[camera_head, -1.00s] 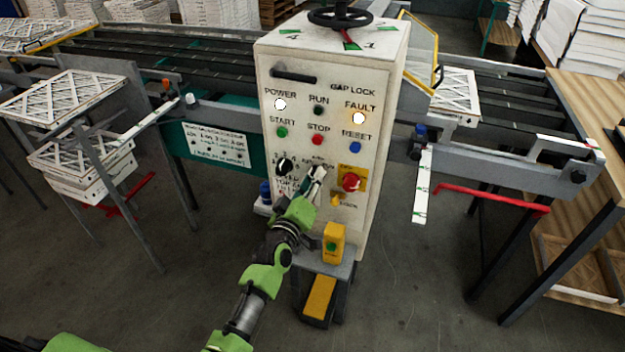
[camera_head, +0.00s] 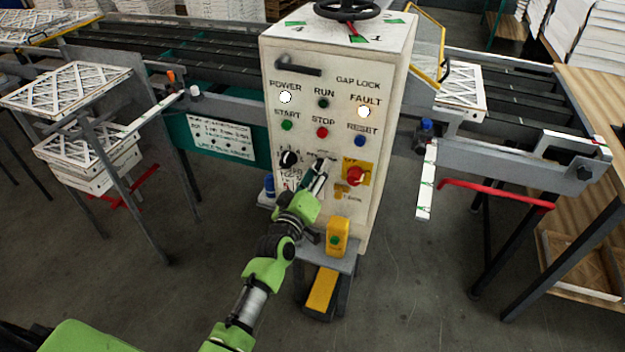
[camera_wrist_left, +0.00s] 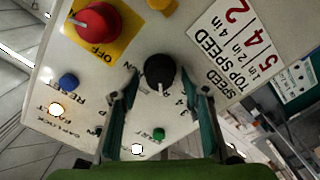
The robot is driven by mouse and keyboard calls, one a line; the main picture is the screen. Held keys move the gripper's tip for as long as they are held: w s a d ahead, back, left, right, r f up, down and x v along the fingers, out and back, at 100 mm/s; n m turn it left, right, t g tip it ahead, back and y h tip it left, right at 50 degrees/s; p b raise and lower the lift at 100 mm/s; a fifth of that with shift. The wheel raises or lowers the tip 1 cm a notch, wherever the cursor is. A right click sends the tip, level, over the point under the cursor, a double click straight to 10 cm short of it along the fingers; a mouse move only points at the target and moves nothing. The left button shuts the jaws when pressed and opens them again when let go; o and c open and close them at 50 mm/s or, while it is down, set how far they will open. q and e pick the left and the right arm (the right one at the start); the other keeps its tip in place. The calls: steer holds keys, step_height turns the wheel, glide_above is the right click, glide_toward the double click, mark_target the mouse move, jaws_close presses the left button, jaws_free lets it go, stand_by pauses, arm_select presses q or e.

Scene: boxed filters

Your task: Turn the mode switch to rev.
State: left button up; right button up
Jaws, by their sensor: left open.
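The mode switch is a black knob (camera_wrist_left: 159,72) with a white pointer line that points down in the left wrist view. My left gripper (camera_wrist_left: 162,84) is open, with one finger on each side of the knob and a gap to it. The small lettering around the knob is too blurred or hidden to read. In the head view my left gripper (camera_head: 322,168) reaches the white control panel (camera_head: 385,130) and covers most of the switch. My right gripper is not in view.
A red knob (camera_head: 355,176) on a yellow plate is right of my gripper. A black speed knob (camera_head: 289,159) is close on the left. Above are the green start (camera_head: 287,125), red stop (camera_head: 322,132) and blue reset (camera_head: 360,141) buttons. A yellow box (camera_head: 338,236) stands below.

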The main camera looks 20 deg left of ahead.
arm_select(q)
steer(key=s, duration=1.2)
steer(key=shift+a, duration=0.2)
steer(key=shift+w, duration=0.1)
steer(key=s+d+f+m+g+b, duration=0.1)
steer(key=s+f+m+g, duration=0.3)
steer(key=f, duration=0.8)
steer(key=s+d+f+g+h, duration=0.15)
steer(key=s+f, duration=0.35)
steer(key=f, duration=0.7)
steer(key=s+f+m+g+y+b, duration=0.1)
steer(key=s+f+m+g, duration=0.3)
steer(key=f, duration=0.9)
steer(key=s+a+f+m+g, duration=0.1)
steer(key=s+f+g, duration=0.1)
steer(key=s+f, duration=0.5)
steer(key=s+a+f+m+g+b, duration=0.1)
steer(key=s+f, duration=0.6)
steer(key=s, duration=1)
steer(key=s+a+f+m+g+y+b, duration=0.1)
steer(key=s+a+f+g, duration=0.2)
steer(key=s+f, duration=0.4)
steer(key=s+g, duration=0.1)
steer(key=s, duration=0.3)
steer(key=shift+s+a, duration=0.25)
steer(key=shift+s, duration=0.15)
steer(key=shift+w+g, duration=0.1)
steer(key=shift+g, duration=0.15)
